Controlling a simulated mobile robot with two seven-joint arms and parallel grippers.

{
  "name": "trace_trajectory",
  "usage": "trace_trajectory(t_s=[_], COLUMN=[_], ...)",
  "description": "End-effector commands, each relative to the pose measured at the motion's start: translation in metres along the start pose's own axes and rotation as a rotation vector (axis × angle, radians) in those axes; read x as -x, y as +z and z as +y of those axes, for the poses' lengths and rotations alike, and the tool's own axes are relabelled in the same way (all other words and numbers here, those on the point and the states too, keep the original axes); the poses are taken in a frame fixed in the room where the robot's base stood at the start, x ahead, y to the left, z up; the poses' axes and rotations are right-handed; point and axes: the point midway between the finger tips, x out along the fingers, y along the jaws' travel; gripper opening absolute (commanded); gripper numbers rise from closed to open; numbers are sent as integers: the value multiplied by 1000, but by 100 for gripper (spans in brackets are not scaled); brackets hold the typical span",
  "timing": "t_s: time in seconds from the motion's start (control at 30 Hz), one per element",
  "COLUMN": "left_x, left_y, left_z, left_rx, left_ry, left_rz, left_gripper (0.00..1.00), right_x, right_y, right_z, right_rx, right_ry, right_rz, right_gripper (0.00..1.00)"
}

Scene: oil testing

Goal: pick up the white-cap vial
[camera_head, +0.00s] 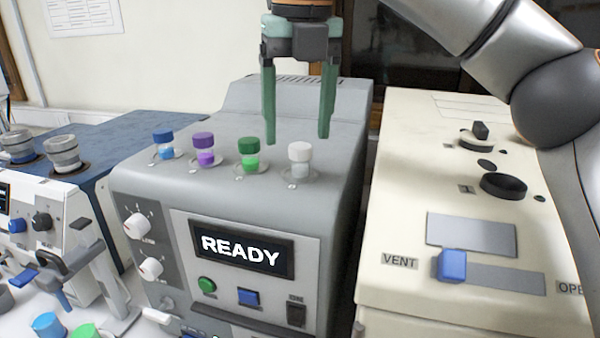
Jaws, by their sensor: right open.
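The white-cap vial (300,157) stands upright in the rightmost socket on top of the grey machine (330,215). To its left in the same row stand the green-cap vial (249,154), the purple-cap vial (204,148) and the blue-cap vial (164,144). My right gripper (297,138) comes down from above with its two green fingers apart and empty. In the picture its fingertips lie just above the white cap, one to each side. I cannot tell the exact depth between fingers and cap. My left gripper is not in view.
A cream machine (400,225) with a blue VENT slider (452,266) and black knobs stands at the right. A blue-topped machine (120,150) with grey-capped jars stands at the left. The grey machine's display (240,251) reads READY. Loose coloured caps show at the bottom left.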

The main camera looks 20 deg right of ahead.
Motion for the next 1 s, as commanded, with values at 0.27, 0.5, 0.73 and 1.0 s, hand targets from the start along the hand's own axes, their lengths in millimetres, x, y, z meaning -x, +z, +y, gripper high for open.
trace_trajectory(t_s=[0.27, 0.5, 0.73, 1.0], left_x=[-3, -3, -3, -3], left_y=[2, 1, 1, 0], left_z=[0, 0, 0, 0], left_rx=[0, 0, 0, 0], left_ry=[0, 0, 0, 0], left_rz=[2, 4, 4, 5], left_gripper=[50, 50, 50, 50], right_x=[-39, -48, -48, -48], right_y=[1, 1, 1, 1], right_z=[-5, -5, -5, -5], right_rx=[0, 0, 0, 1], right_ry=[0, 1, 1, 1], right_rz=[1, 0, 0, 0], right_gripper=[73, 73, 58, 28])
